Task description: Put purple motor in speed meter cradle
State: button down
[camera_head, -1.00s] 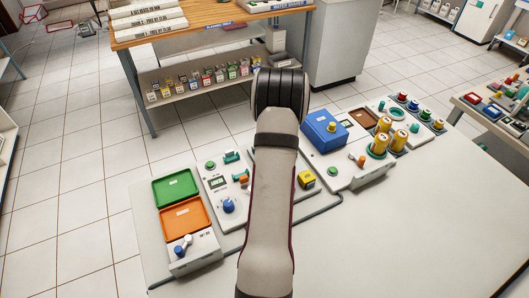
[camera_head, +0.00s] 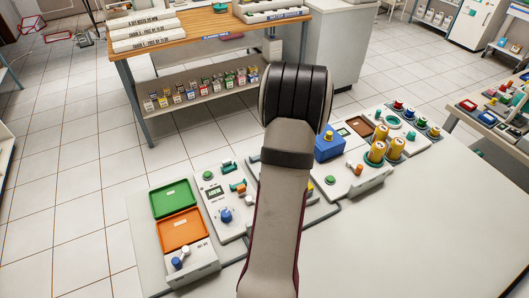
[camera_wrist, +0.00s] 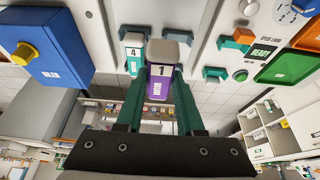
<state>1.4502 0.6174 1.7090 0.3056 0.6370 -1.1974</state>
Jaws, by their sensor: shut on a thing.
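The purple motor (camera_wrist: 158,88) has a grey cap and a label reading 1. My gripper (camera_wrist: 161,74) has its teal fingers shut on both sides of it, in the wrist view. The speed meter panel has a READY display, seen in the wrist view (camera_wrist: 262,53) and the head view (camera_head: 215,191). Teal brackets (camera_wrist: 212,73) lie on that panel, to the right of the motor and apart from it; which part is the cradle is not certain. In the head view, my arm hides my gripper and the motor.
A motor labelled 4 (camera_wrist: 133,58) stands close left of the held one. A blue box with a yellow knob (camera_wrist: 45,55) is further left. Green (camera_head: 172,198) and orange (camera_head: 181,230) trays lie at the station's left end. Yellow cylinders (camera_head: 377,151) stand to the right. The table's front is clear.

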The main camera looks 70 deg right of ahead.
jog(key=s+a+r, duration=0.1)
jog(key=s+r, duration=0.3)
jog(key=s, duration=0.2)
jog(key=w+a+f, duration=0.2)
jog(key=w+a, duration=0.1)
jog(key=w, duration=0.6)
jog(key=w+a+f, duration=0.2)
jog(key=w+f, duration=0.1)
jog(key=w, duration=0.6)
jog(key=shift+s+f, duration=0.1)
jog(key=shift+f, duration=2.95)
jog(key=shift+c, duration=2.2)
grip_release()
